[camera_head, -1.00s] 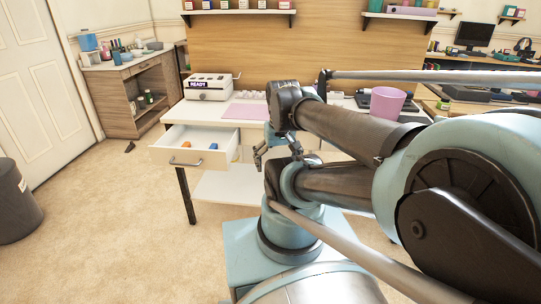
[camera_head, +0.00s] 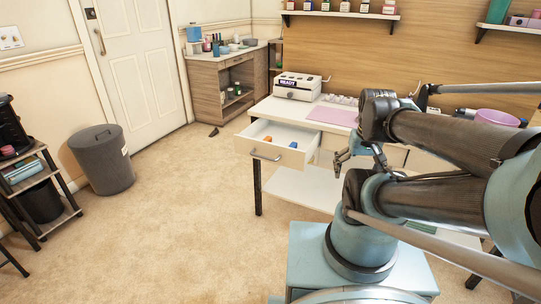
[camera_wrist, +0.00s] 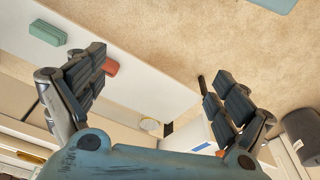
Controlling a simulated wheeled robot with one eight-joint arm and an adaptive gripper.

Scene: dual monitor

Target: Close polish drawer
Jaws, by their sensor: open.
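The polish drawer (camera_head: 277,152) is a white drawer with a metal handle on its front. It stands pulled out from the left side of the white desk in the head view. An orange item (camera_head: 268,139) and a blue item (camera_head: 293,144) lie inside it. My gripper (camera_head: 342,163) is to the right of the drawer, apart from its handle (camera_head: 265,156). In the wrist view the two dark padded fingers (camera_wrist: 158,88) are spread wide with nothing held between them.
The white desk (camera_head: 275,106) carries a device marked READY (camera_head: 298,86) and a pink mat (camera_head: 333,116). A grey bin (camera_head: 102,160) and a small black shelf stand (camera_head: 38,190) are at the left. The carpet before the drawer is clear.

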